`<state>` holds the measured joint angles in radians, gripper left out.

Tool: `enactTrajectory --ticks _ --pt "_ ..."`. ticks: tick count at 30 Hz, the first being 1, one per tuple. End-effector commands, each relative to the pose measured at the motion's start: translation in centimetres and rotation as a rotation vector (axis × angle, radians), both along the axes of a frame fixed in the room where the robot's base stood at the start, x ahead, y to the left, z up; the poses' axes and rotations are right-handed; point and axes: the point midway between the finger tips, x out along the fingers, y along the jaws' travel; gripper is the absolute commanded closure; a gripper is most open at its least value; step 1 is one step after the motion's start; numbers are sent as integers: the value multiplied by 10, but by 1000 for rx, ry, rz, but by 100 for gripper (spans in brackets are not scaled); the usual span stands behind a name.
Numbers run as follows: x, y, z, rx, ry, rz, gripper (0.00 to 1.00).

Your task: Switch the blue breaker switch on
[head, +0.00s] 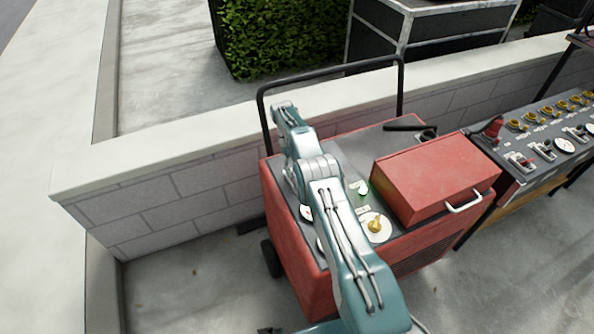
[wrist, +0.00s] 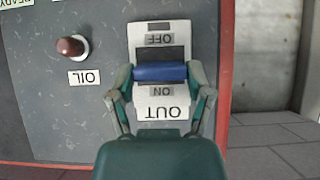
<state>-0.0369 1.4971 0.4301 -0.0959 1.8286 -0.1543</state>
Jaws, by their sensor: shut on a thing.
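The blue breaker switch (wrist: 160,73) is a blue bar on a white plate in the wrist view. Its plate (wrist: 152,28) carries the labels OFF, ON and OUT, all upside down in this view. The bar sits between the OFF label and the ON label. My gripper (wrist: 160,75) has a finger at each end of the bar and is shut on it. In the head view my arm reaches over the red machine (head: 292,243), and its links hide the switch and the fingertips.
A dark red knob (wrist: 70,46) labelled OIL stands left of the plate in the wrist view. In the head view a yellow knob (head: 376,225), a red box (head: 425,178) and a black rail (head: 330,70) are close to my arm. A block wall (head: 170,203) runs behind.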

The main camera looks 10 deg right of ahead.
Motion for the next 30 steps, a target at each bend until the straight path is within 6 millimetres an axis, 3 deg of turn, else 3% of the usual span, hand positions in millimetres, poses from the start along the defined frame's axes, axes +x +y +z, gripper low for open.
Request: enactTrajectory --ticks 1,2,3,4,20,30 --pt "0 1 -2 2 -4 2 82" --pt "0 1 -2 2 -4 2 26" --pt "0 1 -2 2 -4 2 8" --pt "0 1 -1 2 -4 2 0" --pt "1 0 8 1 -4 0 0" --pt "2 1 71 0 -4 1 0"
